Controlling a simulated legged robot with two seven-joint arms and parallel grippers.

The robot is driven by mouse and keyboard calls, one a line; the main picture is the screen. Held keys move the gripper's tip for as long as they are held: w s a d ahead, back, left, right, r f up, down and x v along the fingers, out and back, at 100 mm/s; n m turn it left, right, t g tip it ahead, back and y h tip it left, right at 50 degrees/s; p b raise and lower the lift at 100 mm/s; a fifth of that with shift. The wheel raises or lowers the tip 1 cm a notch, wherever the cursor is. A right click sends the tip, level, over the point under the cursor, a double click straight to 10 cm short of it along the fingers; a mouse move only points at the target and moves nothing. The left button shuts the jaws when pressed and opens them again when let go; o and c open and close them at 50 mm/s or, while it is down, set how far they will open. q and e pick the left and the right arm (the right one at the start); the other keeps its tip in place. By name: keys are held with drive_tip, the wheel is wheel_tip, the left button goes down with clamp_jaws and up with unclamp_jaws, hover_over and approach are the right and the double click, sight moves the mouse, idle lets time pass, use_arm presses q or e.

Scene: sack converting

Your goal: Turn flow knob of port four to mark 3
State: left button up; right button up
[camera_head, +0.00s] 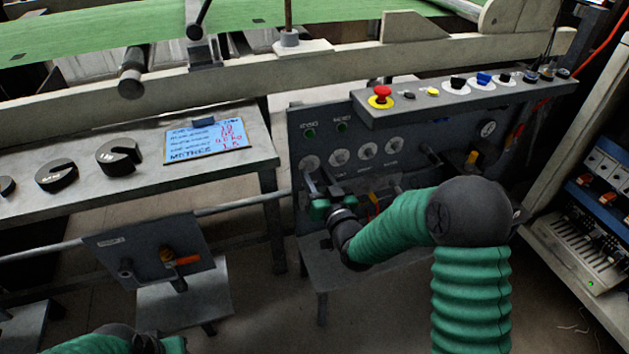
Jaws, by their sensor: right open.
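A grey control panel (298,134) stands right of centre with a row of several round pale dials or knobs. The leftmost knob (309,162) is just above my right gripper; the others run to the right, ending with the rightmost knob (393,144). Their labels and marks are too small to read, so I cannot tell which is port four. My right gripper (317,181) is open, its fingers pointing at the panel just below the leftmost knob, with nothing seen between them. My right arm hides part of the lower panel. My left gripper (148,344) shows only partly at the bottom edge.
A box with a red emergency button (382,95) and several smaller buttons juts out above the knobs. A lower grey panel with an orange-handled valve (182,260) stands at left. A rack (598,255) stands at right.

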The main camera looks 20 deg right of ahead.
drive_tip(key=shift+w, duration=0.6)
clamp_jaws()
